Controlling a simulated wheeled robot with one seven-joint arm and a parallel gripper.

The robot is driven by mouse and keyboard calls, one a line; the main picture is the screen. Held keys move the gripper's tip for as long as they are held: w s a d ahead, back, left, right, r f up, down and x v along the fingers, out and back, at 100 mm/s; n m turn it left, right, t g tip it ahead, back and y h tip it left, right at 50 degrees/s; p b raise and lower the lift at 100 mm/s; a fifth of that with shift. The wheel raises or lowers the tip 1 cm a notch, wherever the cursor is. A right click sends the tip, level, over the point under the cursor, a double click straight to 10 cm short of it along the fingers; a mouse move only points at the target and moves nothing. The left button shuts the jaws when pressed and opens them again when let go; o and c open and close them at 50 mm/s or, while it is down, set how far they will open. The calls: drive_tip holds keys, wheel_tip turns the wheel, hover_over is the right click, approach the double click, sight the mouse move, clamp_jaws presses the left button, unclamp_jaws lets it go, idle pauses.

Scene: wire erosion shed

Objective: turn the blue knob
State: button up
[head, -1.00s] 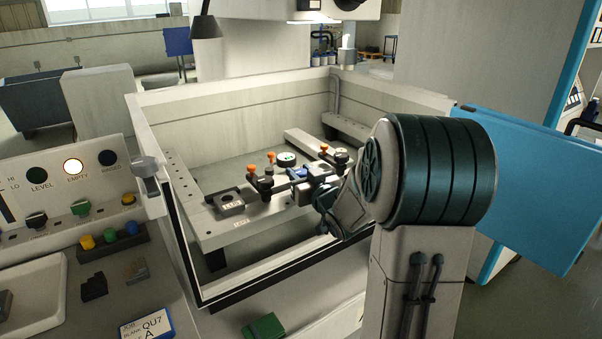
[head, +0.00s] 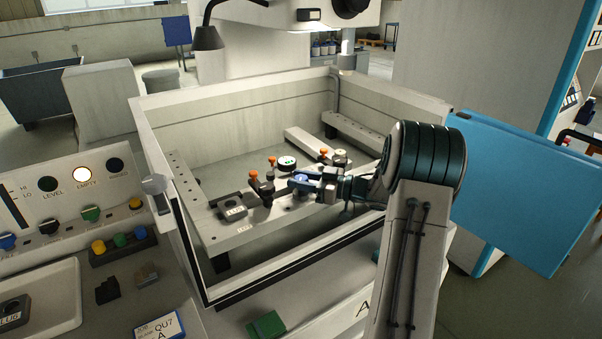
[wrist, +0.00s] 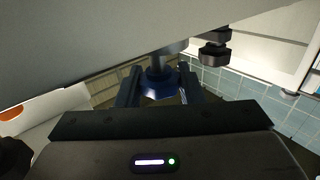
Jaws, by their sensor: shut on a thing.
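The blue knob (wrist: 160,85) is round and shows between my two dark fingers in the wrist view, below a dark stem. In the head view, blue (head: 301,178) shows at the end of my gripper, over the right part of the bench fixture in the white-walled tank. My gripper (head: 306,184) reaches in from the right, low over the fixture. It also shows in the wrist view (wrist: 159,88), shut on the blue knob with a finger on each side. My fingers partly hide the knob in the head view, so its turn angle cannot be read.
The tank wall (head: 285,260) stands in front of the fixture. Orange-topped clamps (head: 254,180) stand left of my gripper. A control panel (head: 70,190) at far left carries several lamps and knobs, including another blue knob (head: 7,241). A blue door (head: 510,190) is at right.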

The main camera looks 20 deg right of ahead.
drive_tip(key=shift+n+g+y+p, duration=0.55)
drive_tip(key=shift+n+g+y, duration=0.65)
drive_tip(key=shift+g, duration=0.5)
drive_tip(key=shift+n+g, duration=0.3)
drive_tip(key=o, duration=1)
drive_tip(key=shift+c, duration=0.2)
drive_tip(key=b+v, duration=0.2)
drive_tip(key=v, duration=1.2)
drive_tip(key=shift+f, duration=0.15)
